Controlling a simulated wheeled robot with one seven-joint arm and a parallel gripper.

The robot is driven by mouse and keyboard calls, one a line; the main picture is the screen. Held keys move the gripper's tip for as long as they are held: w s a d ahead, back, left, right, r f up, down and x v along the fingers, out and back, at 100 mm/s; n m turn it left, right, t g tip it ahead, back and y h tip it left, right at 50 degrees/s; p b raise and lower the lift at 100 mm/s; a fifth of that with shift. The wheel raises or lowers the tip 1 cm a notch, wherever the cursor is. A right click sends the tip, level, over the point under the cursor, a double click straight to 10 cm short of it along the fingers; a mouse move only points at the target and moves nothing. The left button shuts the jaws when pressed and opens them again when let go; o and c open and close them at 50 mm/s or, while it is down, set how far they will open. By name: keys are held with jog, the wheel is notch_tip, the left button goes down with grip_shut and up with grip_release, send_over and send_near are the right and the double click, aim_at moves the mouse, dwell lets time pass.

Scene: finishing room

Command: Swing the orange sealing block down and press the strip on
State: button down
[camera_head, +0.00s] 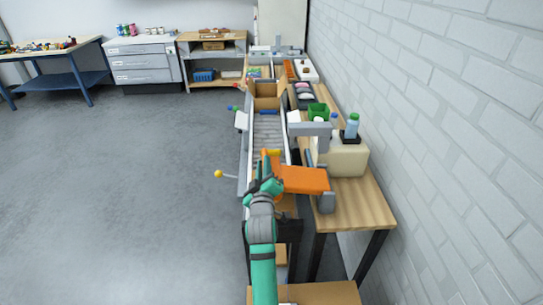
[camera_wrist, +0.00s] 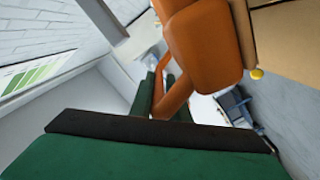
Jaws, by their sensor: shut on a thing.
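The orange sealing block (camera_head: 305,180) sticks out to the right of my gripper at the near end of the roller conveyor. In the wrist view the block (camera_wrist: 205,45) is large at the top middle, and a thinner orange handle (camera_wrist: 180,92) runs from it between my fingers. My gripper (camera_head: 268,178) is shut on this handle. It also shows in the wrist view (camera_wrist: 162,98). A tan cardboard surface (camera_wrist: 290,42) shows beside the block, to its right. I cannot make out the strip, nor whether the block touches anything beneath it.
The roller conveyor (camera_head: 268,135) runs away from me with an open cardboard box (camera_head: 266,90) on it. A wooden bench (camera_head: 362,205) stands to the right, with a beige machine (camera_head: 343,158) and a bottle (camera_head: 351,127). The left floor is clear.

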jog(key=shift+a+f+n, duration=0.2)
jog(key=shift+f+n, duration=0.6)
jog(key=shift+f, duration=1.05)
jog(key=shift+h, duration=0.3)
jog(key=c, duration=1.9)
grip_release()
jog(key=shift+o, duration=0.7)
jog(key=shift+a+r, duration=0.1)
jog(key=shift+s+a, duration=0.1)
jog(key=shift+s, duration=0.1)
jog(key=s, duration=1)
jog(key=shift+s+d, duration=0.2)
jog(key=shift+d, duration=0.25)
jog(key=shift+f, duration=0.2)
